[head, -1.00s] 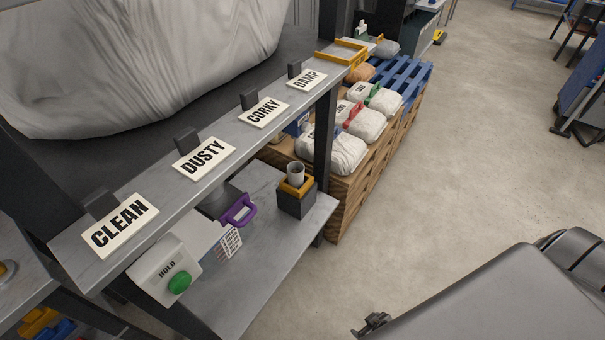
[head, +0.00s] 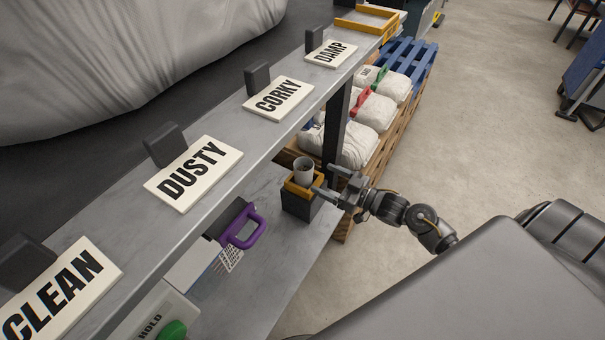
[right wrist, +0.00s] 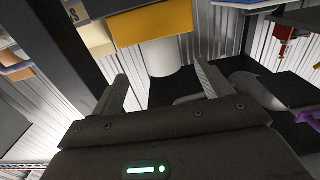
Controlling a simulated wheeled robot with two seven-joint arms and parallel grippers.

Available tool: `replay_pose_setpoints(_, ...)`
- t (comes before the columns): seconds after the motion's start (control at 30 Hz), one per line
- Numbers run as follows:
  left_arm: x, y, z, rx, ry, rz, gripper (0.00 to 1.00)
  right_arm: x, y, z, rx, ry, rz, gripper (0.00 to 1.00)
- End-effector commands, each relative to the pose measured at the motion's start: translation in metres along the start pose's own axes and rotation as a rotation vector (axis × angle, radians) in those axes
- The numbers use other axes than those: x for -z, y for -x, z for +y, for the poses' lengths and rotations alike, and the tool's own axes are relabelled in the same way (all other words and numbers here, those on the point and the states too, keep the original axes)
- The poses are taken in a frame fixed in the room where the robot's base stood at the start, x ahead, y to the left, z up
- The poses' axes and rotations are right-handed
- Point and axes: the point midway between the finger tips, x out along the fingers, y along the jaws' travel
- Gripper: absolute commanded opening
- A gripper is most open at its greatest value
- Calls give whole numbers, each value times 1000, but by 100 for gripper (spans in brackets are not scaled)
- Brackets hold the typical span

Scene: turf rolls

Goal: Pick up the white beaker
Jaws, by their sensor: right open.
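The white beaker (head: 304,172) stands upright in a yellow-rimmed holder (head: 292,186) on a dark block (head: 297,205), on the lower grey shelf. My right gripper (head: 326,180) is open and empty, just to the right of the beaker, with its fingers pointing at it. In the right wrist view the white beaker (right wrist: 165,58) shows between and beyond the two open fingers (right wrist: 162,80), against the yellow holder (right wrist: 152,22). I see no contact between fingers and beaker. My left gripper is not in view.
A dark shelf post (head: 337,130) rises close behind the beaker. The upper shelf carries signs, such as DUSTY (head: 194,173), and overhangs to the left. A purple handle (head: 243,228) is left of the block. White bags (head: 345,145) lie behind.

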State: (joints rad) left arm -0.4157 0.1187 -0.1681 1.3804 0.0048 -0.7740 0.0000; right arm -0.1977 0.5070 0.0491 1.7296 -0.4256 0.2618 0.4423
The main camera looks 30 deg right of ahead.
Motion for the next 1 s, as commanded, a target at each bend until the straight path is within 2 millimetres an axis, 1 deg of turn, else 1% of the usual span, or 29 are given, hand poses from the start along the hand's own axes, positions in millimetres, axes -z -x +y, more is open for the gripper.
replay_pose_setpoints(0.03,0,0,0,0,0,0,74,1,-9,0,0,0,2,78)
replay_pose_setpoints(0.13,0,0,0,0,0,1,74,0,-22,0,-1,0,1,78)
replay_pose_setpoints(0.23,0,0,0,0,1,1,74,0,-29,-1,1,0,0,78)
replay_pose_setpoints(0.37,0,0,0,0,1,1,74,0,-31,-1,2,1,-1,78)
replay_pose_setpoints(0.47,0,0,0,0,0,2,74,0,-39,-1,2,0,-1,78)
replay_pose_setpoints(0.6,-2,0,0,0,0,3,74,2,-61,-3,4,0,2,78)
replay_pose_setpoints(0.73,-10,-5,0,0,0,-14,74,0,-77,-3,3,0,-1,78)
replay_pose_setpoints(0.83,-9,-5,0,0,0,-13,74,0,-83,-4,3,0,-1,78)
replay_pose_setpoints(1.0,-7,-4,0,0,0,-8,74,0,-83,-4,4,0,-2,78)
